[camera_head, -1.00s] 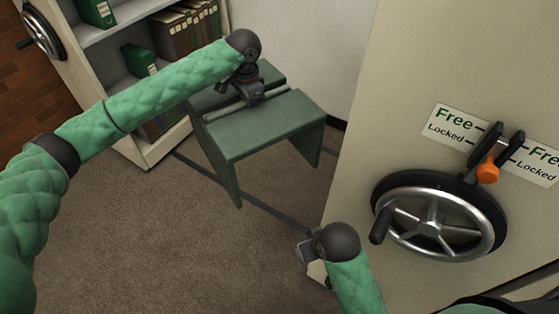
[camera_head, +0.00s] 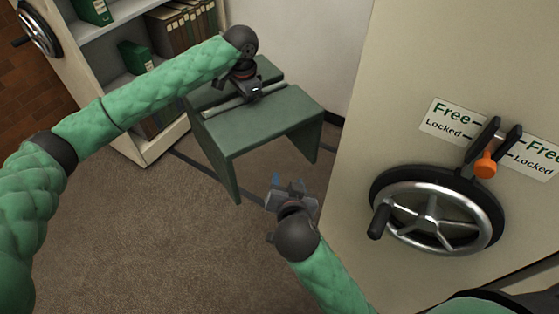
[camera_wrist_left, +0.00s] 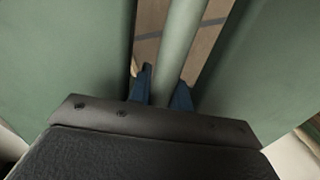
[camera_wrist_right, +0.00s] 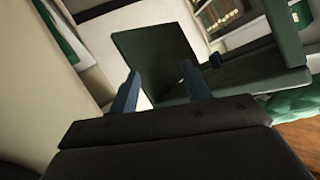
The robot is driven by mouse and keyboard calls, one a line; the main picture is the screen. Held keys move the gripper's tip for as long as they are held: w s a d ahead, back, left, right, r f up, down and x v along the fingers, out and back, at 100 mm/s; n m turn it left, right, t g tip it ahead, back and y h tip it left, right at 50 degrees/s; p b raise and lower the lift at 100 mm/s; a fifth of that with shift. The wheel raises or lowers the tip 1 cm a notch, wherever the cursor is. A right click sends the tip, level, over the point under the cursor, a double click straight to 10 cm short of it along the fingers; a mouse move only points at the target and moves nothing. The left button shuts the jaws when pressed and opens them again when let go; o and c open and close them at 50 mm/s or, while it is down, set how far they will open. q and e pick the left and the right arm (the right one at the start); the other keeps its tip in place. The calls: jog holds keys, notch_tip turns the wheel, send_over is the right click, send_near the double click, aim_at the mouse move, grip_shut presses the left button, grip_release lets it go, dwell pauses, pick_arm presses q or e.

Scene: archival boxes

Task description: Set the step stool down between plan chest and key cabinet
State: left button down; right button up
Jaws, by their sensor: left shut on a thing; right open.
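The step stool (camera_head: 265,125) is dark green, with a flat top, panel legs and a pale bar along a gap in its top. My left gripper (camera_head: 248,95) is shut on that bar from above; the left wrist view shows the bar (camera_wrist_left: 183,40) between the two fingers (camera_wrist_left: 161,90). The stool is upright; I cannot tell whether its legs touch the floor. My right gripper (camera_head: 290,187) is open and empty, just in front of the stool's near right side. The right wrist view shows stool panels (camera_wrist_right: 155,60) beyond its fingers (camera_wrist_right: 161,88). I cannot identify a plan chest or key cabinet.
A shelf unit (camera_head: 145,160) with green boxes and brown files stands behind left. A large cream panel (camera_head: 400,80) with a handwheel (camera_head: 432,215) and an orange-knobbed lock lever (camera_head: 485,164) stands close on the right. Dark rails cross the brown carpet (camera_head: 140,240), which is clear at front left.

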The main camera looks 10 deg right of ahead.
aim_at(273, 123)
pick_arm(q)
jog(key=shift+r, duration=0.1)
pick_arm(e)
notch_tip(273, 123, up, 8)
jog(key=w+a+m+t+y, duration=0.1)
jog(key=m+t, duration=0.3)
jog(key=m, duration=0.9)
jog(key=shift+a+f+t, duration=0.15)
jog(key=shift+a+t, duration=0.25)
jog(key=shift+a, duration=0.15)
jog(key=shift+w+a, duration=0.15)
jog(key=shift+w, duration=5.85)
